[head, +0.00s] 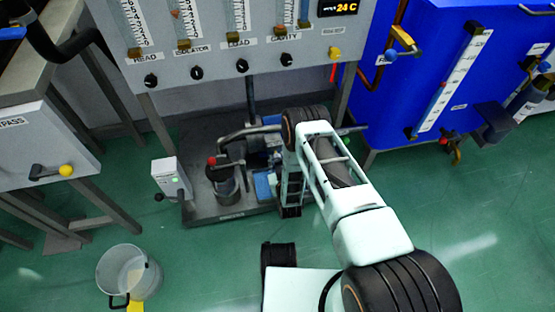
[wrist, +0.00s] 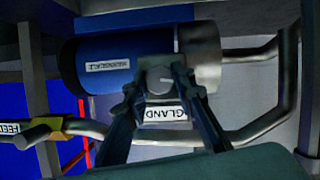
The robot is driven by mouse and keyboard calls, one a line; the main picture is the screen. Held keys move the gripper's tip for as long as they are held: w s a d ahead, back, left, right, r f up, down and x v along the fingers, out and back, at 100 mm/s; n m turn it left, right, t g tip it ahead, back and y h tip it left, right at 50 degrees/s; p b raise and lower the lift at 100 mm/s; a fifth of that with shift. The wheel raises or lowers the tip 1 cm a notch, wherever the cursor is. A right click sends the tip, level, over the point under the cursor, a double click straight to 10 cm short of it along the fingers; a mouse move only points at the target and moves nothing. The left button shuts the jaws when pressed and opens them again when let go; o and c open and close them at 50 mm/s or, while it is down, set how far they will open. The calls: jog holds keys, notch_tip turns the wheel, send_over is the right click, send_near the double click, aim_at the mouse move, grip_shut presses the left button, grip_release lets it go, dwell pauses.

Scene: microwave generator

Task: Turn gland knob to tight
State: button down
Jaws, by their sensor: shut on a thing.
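In the wrist view the gland knob (wrist: 159,79) is a small grey round knob on the pump body, above a white label reading GLAND (wrist: 164,114). My gripper (wrist: 157,87) has its two dark fingers on either side of the knob, shut on it. The fingers hide the knob's sides, and I see no mark that tells how tight it is turned. In the head view my arm hides the knob.
A blue cylinder (wrist: 110,65) with a grey metal end and bent pipes (wrist: 262,125) surround the knob closely. In the head view, the pump skid (head: 205,212) stands under the gauge panel (head: 218,75). A bucket (head: 127,272) stands on the green floor at lower left.

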jog(key=c, duration=1.6)
grip_release()
jog(key=shift+r, duration=0.15)
notch_tip(320, 180, up, 10)
jog(key=shift+f, duration=0.1)
